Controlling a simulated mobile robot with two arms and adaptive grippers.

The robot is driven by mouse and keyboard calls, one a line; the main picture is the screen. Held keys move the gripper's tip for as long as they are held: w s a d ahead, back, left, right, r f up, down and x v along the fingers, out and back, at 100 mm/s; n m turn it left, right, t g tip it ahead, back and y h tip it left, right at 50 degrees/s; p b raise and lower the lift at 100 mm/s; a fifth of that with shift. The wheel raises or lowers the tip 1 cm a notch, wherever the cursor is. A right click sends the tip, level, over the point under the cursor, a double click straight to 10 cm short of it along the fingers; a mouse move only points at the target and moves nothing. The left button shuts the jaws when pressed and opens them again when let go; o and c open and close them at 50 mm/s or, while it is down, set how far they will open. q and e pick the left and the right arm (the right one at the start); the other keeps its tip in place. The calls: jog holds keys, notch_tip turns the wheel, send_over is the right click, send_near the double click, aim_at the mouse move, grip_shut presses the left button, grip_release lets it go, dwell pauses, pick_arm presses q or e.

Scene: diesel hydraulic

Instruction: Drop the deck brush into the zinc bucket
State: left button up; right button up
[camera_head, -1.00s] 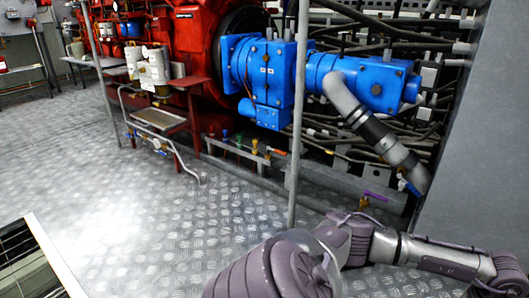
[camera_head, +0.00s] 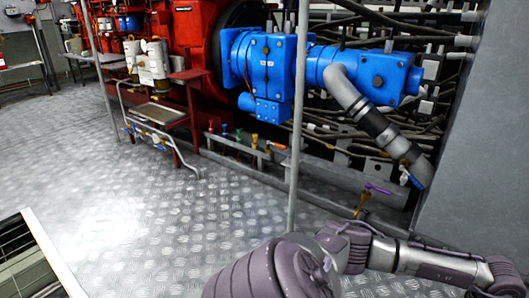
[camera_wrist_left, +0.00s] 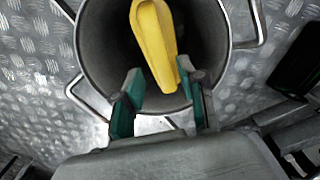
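In the left wrist view, the zinc bucket (camera_wrist_left: 93,50) stands on the metal floor, seen from above into its round mouth. A yellow piece (camera_wrist_left: 153,40), which looks like part of the deck brush, shows over the bucket's mouth; its bristles cannot be seen. My left gripper (camera_wrist_left: 162,88) has its green-padded fingers apart at the near rim. The yellow piece's near end lies between the fingertips; there is a gap on the left, and I cannot tell if it touches the right finger. Neither bucket nor brush shows in the head view. My right gripper is not in view.
A blue pump unit (camera_head: 270,68) and red machinery (camera_head: 197,40) stand along the back, with a thin grey post (camera_head: 297,130) in front. A grey panel (camera_head: 478,140) is at the right. Patterned metal floor (camera_head: 130,200) is open at the left, beside a floor opening (camera_head: 20,260).

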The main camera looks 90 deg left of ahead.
pick_arm(q)
jog(key=shift+o, duration=0.6)
notch_tip(320, 180, up, 12)
dwell(0.5)
